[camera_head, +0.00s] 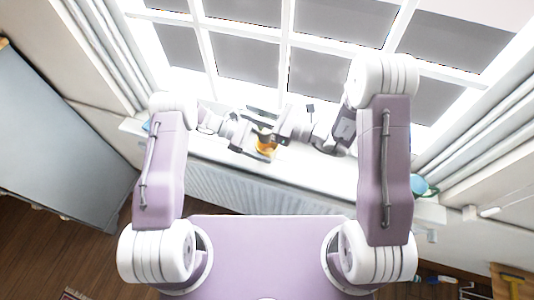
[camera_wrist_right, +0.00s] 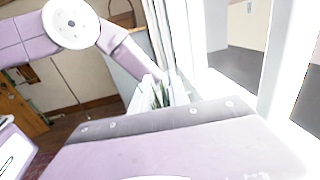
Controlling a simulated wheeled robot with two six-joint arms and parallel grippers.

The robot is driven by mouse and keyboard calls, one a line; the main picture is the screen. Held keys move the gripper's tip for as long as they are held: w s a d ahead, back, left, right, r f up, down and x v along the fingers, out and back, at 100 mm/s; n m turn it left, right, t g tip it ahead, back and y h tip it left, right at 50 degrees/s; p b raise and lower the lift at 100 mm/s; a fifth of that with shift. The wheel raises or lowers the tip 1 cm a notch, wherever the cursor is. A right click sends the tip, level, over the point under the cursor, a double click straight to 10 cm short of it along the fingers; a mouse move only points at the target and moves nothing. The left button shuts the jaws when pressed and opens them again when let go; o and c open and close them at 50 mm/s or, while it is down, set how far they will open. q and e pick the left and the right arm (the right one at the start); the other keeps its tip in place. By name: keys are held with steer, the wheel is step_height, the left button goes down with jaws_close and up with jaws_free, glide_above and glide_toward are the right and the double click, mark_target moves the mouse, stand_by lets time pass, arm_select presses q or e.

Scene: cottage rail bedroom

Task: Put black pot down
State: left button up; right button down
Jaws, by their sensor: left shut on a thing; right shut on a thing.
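Between my two grippers in the head view is a small dark thing with an orange part (camera_head: 266,148), which I take to be the black pot. It is over the window sill, and the grippers hide much of it. My left gripper (camera_head: 250,143) is shut on it from the left. My right gripper (camera_head: 280,132) is shut at its right side. I cannot tell whether its base touches the sill. In the right wrist view, the pale fingers of my right gripper (camera_wrist_right: 162,95) show past the wrist housing, with something dark green between them.
The white window sill (camera_head: 320,170) runs below a bright paned window (camera_head: 320,72), with a ribbed radiator (camera_head: 225,188) under it. A teal round object (camera_head: 418,186) is at the sill's right end. A grey cabinet (camera_head: 55,140) stands left. Curtains flank the window.

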glide_above(256, 142)
step_height(256, 142, down, 6)
step_height(256, 142, down, 3)
steer(key=shift+s+f, duration=0.1)
steer(key=shift+s, duration=0.05)
steer(key=shift+f, duration=0.45)
steer(key=shift+f, duration=0.1)
steer(key=c, duration=1.3)
jaws_free()
